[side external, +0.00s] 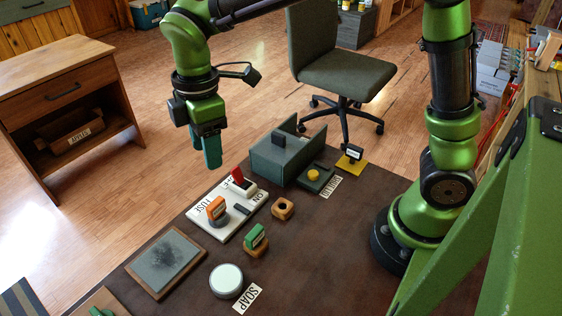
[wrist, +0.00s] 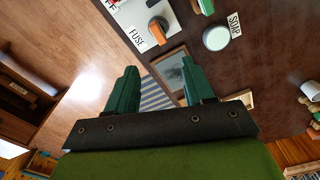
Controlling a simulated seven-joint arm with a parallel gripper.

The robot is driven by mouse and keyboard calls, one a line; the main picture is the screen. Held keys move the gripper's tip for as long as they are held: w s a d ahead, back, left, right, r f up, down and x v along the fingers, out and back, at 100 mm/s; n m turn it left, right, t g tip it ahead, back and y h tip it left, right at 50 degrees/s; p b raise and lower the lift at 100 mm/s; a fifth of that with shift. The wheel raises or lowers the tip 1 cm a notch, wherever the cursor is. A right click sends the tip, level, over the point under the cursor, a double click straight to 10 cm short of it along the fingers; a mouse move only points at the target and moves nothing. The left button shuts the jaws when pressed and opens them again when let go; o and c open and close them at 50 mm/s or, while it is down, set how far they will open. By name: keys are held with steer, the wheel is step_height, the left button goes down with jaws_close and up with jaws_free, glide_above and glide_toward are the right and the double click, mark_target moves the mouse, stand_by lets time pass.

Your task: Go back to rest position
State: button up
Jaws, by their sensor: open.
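My gripper (side external: 212,152) hangs from my green arm in the side external view, above and beyond the far edge of the dark table (side external: 335,240). In the wrist view my gripper (wrist: 155,90) shows two green fingers spread wide apart with nothing between them. On the table below are a white fuse panel (side external: 232,222) with an orange-handled piece (side external: 216,208) and a red switch (side external: 238,176). A green-topped piece (side external: 257,237) on a wooden block stands near it. The gripper touches none of these.
A grey box (side external: 283,160) with a yellow button unit (side external: 314,176) stands at the table's far right. A framed slate (side external: 165,262) and a round soap tin (side external: 226,281) lie nearer. An office chair (side external: 335,65) and a wooden cabinet (side external: 60,75) stand on the floor beyond.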

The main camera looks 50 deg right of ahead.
steer(key=s+d+r+m+t, duration=0.2)
steer(key=s+d+m, duration=0.4)
steer(key=m, duration=0.3)
steer(key=s+d+r+m+t+y, duration=0.1)
steer(key=s+d+r+m+t, duration=0.1)
steer(key=s+d+m+t, duration=0.3)
steer(key=s+d+m, duration=0.1)
steer(key=d+m, duration=0.2)
steer(key=d, duration=0.1)
steer(key=shift+s+d+r+m+y, duration=0.2)
steer(key=shift+s+r+m+y, duration=0.1)
steer(key=shift+s+r+m, duration=0.1)
